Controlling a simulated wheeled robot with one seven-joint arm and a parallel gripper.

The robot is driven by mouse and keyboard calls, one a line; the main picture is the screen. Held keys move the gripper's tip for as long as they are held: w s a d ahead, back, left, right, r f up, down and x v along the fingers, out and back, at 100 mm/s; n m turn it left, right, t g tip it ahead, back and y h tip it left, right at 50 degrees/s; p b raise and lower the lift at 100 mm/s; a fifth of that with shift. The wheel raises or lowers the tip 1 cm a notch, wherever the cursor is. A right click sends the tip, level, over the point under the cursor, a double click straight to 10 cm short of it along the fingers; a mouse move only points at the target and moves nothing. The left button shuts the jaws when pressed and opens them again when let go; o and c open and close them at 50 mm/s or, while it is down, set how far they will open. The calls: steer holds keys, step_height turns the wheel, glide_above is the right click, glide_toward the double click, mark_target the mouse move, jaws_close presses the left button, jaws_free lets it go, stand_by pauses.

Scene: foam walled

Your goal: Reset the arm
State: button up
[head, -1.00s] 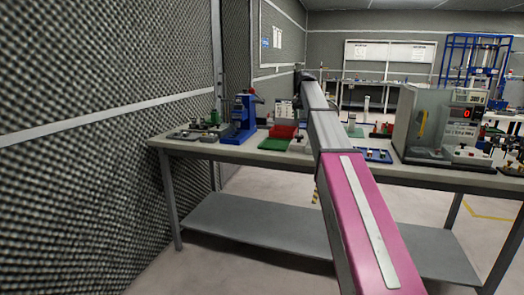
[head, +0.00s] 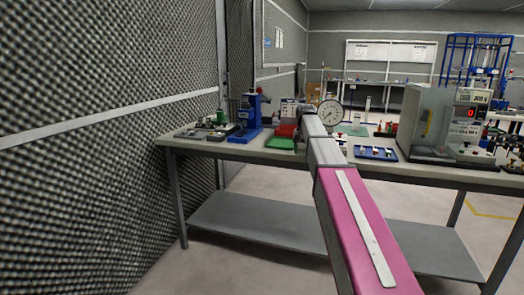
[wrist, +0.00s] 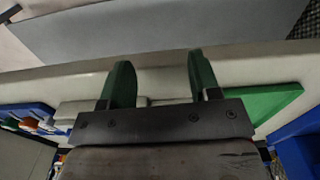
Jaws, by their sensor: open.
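My arm, pink with a white strip, reaches from the bottom of the head view toward the workbench (head: 420,172). Its far end hides my gripper in that view. In the wrist view my gripper (wrist: 158,72) shows two green fingers spread apart with nothing between them. The fingers appear over the bench's front edge (wrist: 60,80); whether they touch anything cannot be told. A green mat (wrist: 262,104) lies beside the right finger, and it also shows in the head view (head: 281,143).
On the bench stand a blue device (head: 248,117), a round dial gauge (head: 330,112), a blue tray (head: 376,153) and a clear-walled balance (head: 422,122). A lower shelf (head: 260,222) runs below. A foam wall (head: 90,150) is at left. Floor shows between bench and wall.

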steer(key=s+f+n, duration=0.3)
steer(key=s+f, duration=2.9)
steer(key=f, duration=0.1)
steer(key=shift+s, duration=0.15)
